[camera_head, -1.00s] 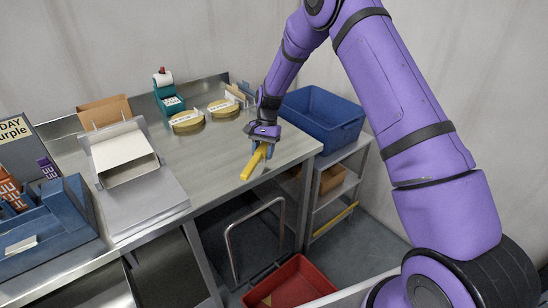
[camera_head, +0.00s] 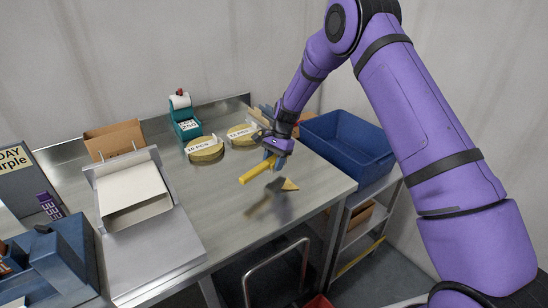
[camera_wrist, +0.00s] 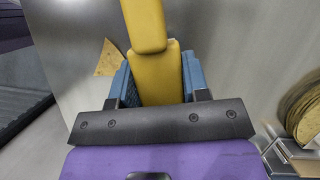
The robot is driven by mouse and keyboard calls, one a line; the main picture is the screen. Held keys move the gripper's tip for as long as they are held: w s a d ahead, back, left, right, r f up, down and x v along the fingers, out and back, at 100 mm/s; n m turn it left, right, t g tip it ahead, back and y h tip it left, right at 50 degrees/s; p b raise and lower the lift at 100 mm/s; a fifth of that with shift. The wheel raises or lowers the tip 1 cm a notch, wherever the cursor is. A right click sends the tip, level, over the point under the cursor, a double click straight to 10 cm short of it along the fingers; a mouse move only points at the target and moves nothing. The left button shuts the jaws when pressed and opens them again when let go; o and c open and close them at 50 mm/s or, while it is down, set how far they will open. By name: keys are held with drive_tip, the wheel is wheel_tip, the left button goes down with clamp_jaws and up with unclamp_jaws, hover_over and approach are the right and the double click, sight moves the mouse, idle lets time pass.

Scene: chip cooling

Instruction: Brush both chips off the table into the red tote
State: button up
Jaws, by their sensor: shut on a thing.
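My gripper (camera_head: 272,157) is shut on a yellow bar-like tool (camera_head: 258,169), held above the steel table (camera_head: 225,215) with its shadow below. In the wrist view the tool (camera_wrist: 158,75) sits between blue fingers. One tan triangular chip (camera_head: 289,184) lies on the table near its right front edge, right of the tool's lower end. It also shows in the wrist view (camera_wrist: 107,58). I cannot make out a second chip. Only a sliver of the red tote (camera_head: 318,301) shows on the floor, at the bottom of the head view.
A blue bin (camera_head: 345,143) stands on the shelf cart right of the table. Two round tan stacks (camera_head: 205,149) and a teal dispenser (camera_head: 185,123) stand at the back. A grey box-like stand (camera_head: 132,192) is at left. A metal handle (camera_head: 276,270) rises before the table.

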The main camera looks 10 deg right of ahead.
wheel_tip(320, 180, down, 4)
drive_tip(key=shift+r, duration=0.2)
drive_tip(key=s+d, duration=0.5)
drive_tip(key=s, duration=0.7)
drive_tip(key=s+d, duration=0.5)
drive_tip(key=s, duration=0.7)
drive_tip(key=shift+w+a+r, duration=0.1)
drive_tip(key=shift+w+r, duration=0.05)
drive_tip(key=shift+r, duration=1.25)
drive_tip(key=shift+w+a+r, duration=0.1)
drive_tip(key=shift+w+r, duration=0.05)
drive_tip(key=shift+r, duration=1.25)
drive_tip(key=shift+s, duration=0.1)
